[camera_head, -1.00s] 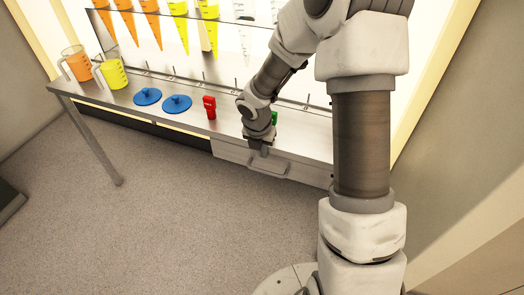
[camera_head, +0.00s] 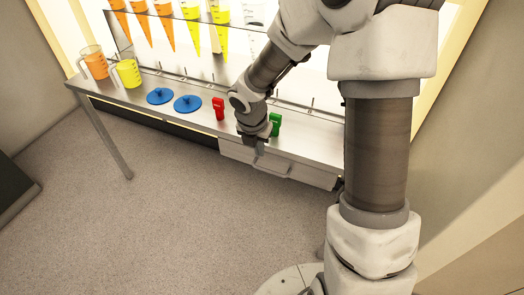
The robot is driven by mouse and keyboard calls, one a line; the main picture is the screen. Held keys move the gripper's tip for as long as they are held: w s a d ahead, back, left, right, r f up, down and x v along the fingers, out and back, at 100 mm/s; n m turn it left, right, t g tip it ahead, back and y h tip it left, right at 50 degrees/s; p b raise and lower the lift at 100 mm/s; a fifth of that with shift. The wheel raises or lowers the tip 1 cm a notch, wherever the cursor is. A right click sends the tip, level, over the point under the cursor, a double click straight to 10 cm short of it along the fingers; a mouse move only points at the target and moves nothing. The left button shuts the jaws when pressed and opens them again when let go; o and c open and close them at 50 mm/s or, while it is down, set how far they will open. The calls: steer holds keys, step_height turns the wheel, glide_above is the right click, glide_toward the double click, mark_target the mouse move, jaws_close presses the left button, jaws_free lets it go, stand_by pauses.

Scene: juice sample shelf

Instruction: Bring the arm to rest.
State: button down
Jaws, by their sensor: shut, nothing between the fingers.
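My gripper (camera_head: 257,158) is small in the picture and points down at the front edge of the bench, in front of the pale drawer (camera_head: 312,174) under the bench top. It is shut with nothing in it. The gripper hides part of the drawer handle (camera_head: 276,171), and I cannot tell whether they touch. My arm rises from the lower right, bends over the top of the picture and comes down to the bench. A green object (camera_head: 275,124) stands just right of my wrist, and a red one (camera_head: 218,108) stands to its left.
On the metal bench (camera_head: 150,82) are two blue discs (camera_head: 160,96) (camera_head: 187,103), an orange jug (camera_head: 94,63) and a yellow jug (camera_head: 128,73). Orange and yellow cones (camera_head: 167,32) hang in a rack behind. Walls stand at left and right. The floor in front is clear.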

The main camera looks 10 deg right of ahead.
steer(key=s+d+r+m+t+h, duration=0.1)
steer(key=s+d+r+m, duration=0.1)
steer(key=s+r+m, duration=0.45)
steer(key=s+d+r+m+t, duration=0.1)
steer(key=s+d+r+m, duration=0.15)
steer(key=r+m, duration=0.7)
steer(key=s+a+r+m+t+y, duration=0.1)
steer(key=s+r+m, duration=0.3)
steer(key=s+m, duration=0.2)
steer(key=s+a+r+m+y, duration=0.1)
steer(key=s+r+m, duration=0.3)
steer(key=s+m, duration=0.2)
step_height(320, 180, up, 14)
steer(key=p, duration=1.5)
steer(key=shift+s+r+m+y, duration=0.25)
steer(key=shift+s+m+y, duration=0.05)
steer(key=shift+m, duration=0.1)
